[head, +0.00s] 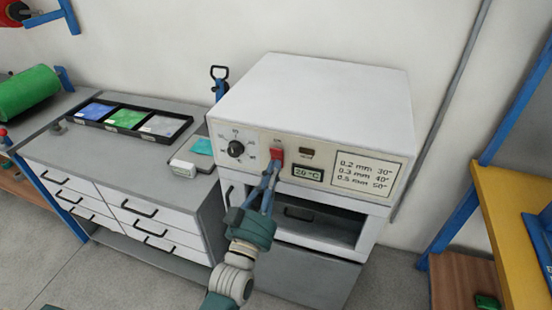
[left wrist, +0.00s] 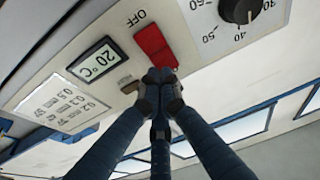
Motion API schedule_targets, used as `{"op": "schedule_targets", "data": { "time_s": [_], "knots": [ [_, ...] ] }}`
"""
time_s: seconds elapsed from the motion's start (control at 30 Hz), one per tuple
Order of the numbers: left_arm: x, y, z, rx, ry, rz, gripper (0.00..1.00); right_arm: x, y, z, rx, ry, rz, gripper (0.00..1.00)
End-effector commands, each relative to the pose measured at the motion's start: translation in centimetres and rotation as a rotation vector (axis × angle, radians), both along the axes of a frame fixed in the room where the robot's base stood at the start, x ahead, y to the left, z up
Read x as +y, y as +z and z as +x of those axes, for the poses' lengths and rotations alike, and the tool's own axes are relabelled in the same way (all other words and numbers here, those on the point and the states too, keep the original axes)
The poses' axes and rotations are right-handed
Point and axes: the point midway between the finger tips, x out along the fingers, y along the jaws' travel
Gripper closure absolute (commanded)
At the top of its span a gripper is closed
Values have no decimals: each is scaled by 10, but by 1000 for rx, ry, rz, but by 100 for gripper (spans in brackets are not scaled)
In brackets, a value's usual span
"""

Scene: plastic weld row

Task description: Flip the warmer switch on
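The warmer (head: 320,85) is a white box with a cream front panel. Its red switch (head: 277,153) sits on the panel between the black dial and the temperature display. In the left wrist view the red switch (left wrist: 153,43) is right beyond the fingertips, with an OFF label beside it. My left gripper (head: 272,167) reaches up to the switch from below. In the left wrist view its fingertips (left wrist: 160,77) are together, with nothing seen between them. They overlap the switch's edge; I cannot tell whether they touch it. My right gripper is not in view.
The black dial (head: 236,149) is left of the switch. The display (head: 307,173) reads 20 °C, below a dark indicator window (head: 306,151). An open recess (head: 310,218) lies under the panel. A drawer bench (head: 130,180) with black trays stands left, a yellow bench (head: 505,215) right.

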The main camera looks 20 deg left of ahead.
Motion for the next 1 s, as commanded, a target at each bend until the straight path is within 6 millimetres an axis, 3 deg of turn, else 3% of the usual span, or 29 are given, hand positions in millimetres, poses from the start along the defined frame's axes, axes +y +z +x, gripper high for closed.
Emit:
{"op": "schedule_targets", "data": {
  "time_s": [0.2, 1.0],
  "knots": [
    [-1, 6, 18, 0, 0, 0, 100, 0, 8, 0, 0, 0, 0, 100],
    [-1, 11, 25, -1, 0, 0, 100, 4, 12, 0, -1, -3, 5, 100]
  ]
}}
